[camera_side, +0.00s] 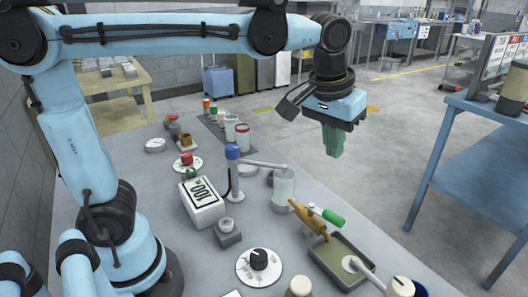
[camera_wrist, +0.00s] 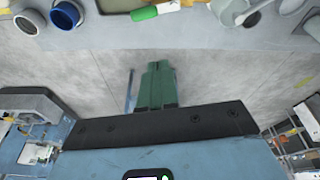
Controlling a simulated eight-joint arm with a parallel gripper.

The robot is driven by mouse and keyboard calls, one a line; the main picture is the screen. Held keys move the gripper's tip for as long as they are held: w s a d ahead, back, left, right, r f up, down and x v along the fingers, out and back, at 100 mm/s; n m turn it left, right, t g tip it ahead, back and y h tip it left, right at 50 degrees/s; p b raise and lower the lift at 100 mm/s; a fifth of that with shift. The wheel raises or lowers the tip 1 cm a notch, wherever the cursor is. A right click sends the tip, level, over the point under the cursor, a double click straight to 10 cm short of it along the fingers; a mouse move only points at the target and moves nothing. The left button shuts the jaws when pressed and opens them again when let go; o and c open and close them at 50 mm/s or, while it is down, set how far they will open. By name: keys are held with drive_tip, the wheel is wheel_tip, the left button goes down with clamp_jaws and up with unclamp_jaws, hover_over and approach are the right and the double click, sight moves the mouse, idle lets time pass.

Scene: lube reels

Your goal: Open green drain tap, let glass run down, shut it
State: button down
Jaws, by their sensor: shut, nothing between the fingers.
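The green drain tap handle (camera_side: 328,216) sticks out to the right near the foot of a pale, cloudy glass cylinder (camera_side: 283,186) on the grey bench. It also shows as a green bar at the top of the wrist view (camera_wrist: 157,11). The liquid level in the glass is too small to tell. My gripper (camera_side: 333,152) has green fingers, hangs pointing down above and behind the tap in the side view, and is apart from it. The fingers are shut and empty, also in the wrist view (camera_wrist: 158,68).
An orange-brown tool (camera_side: 308,217) and a tray (camera_side: 343,270) lie close by the tap. A blue-topped post (camera_side: 233,170) with a side arm stands left of the glass. A white box (camera_side: 202,203) and a black-knobbed dial (camera_side: 259,266) occupy the bench. Open floor lies below my gripper.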

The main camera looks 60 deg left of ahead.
drive_tip(key=w+d, duration=0.1)
drive_tip(key=d, duration=0.1)
approach(330, 215)
drive_tip(key=w+f, duration=0.4)
drive_tip(key=f, duration=0.1)
drive_tip(key=shift+s+a+f+g, duration=0.25)
drive_tip(key=shift+f+g, duration=0.05)
drive_tip(key=shift+f, duration=0.3)
drive_tip(key=shift+s+d+f+m, duration=0.1)
drive_tip(key=shift+s+f+m, duration=0.25)
drive_tip(key=shift+s+m, duration=0.2)
drive_tip(key=shift+s+d, duration=0.1)
drive_tip(key=shift+s, duration=0.25)
drive_tip(key=shift+w, duration=0.1)
